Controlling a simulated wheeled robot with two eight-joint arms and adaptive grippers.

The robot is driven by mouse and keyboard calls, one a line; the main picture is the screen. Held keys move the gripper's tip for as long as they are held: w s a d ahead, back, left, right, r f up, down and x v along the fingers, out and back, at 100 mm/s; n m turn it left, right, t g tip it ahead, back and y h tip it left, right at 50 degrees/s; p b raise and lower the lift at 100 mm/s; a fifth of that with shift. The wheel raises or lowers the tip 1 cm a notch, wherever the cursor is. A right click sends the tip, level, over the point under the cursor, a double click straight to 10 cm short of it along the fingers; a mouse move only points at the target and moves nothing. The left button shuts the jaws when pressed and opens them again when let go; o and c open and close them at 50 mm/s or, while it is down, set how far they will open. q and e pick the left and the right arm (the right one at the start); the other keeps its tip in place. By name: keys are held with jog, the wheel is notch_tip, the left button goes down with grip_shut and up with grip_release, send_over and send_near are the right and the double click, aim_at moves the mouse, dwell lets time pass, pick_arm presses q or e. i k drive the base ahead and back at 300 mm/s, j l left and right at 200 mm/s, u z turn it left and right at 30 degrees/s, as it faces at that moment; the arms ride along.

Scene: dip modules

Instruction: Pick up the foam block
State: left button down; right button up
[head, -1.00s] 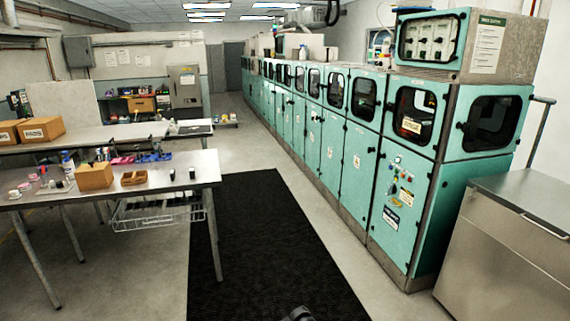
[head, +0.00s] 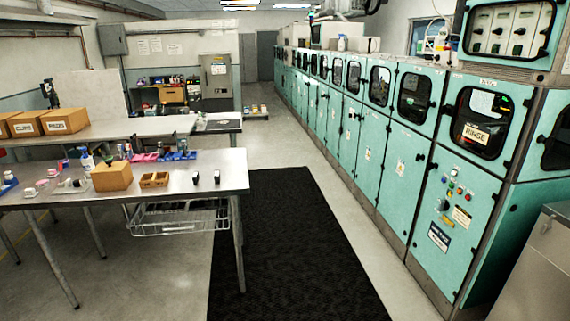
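I cannot pick out the foam block with certainty. On the near steel table (head: 165,192) at the left stand a tan box-shaped block (head: 112,177), a small open brown tray (head: 154,180) and two small dark upright pieces, one nearer the middle (head: 195,178) and one nearer the right end (head: 217,177). Several small cups and jars, a white bottle (head: 87,161) and pink and blue holders are around them, too small to make out well. Neither of my grippers is in view.
A black floor mat (head: 290,240) lies to the right of the table. A long row of teal machines (head: 455,215) lines the right side, with a steel cabinet (head: 545,265) at the lower right. Cardboard boxes (head: 65,121) stand on the table behind. The mat is clear.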

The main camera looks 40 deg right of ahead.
aim_at(216, 176)
jog(key=i+l+z, duration=0.3)
jog(key=i+l, duration=0.3)
jog(key=i+l+z, duration=0.35)
jog(key=i, duration=0.3)
jog(key=i+l, duration=0.3)
